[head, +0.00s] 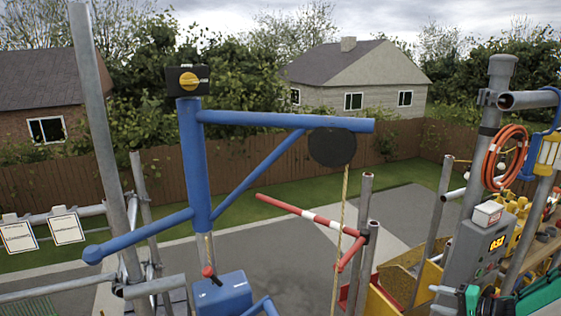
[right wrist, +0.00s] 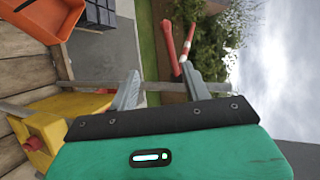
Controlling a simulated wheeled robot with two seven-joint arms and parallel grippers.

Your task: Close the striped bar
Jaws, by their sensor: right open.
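The striped bar (head: 312,217) is red and white. In the head view it reaches left from a grey post (head: 368,245), its free end higher than the post end. A short red arm (head: 350,254) slants down at the post. In the right wrist view the striped bar (right wrist: 188,41) shows beyond the fingers. My right gripper (head: 439,300) is at the lower right, apart from the bar. Its two grey fingers (right wrist: 158,88) stand apart with nothing held between them. My left gripper is not in view.
A blue hoist (head: 196,150) with a hanging rope (head: 341,215) stands left of the post; the rope crosses in front of the bar. A grey control box (head: 470,250) and an orange hose coil (head: 503,157) are at right. A yellow box (right wrist: 75,120) lies close to my right gripper.

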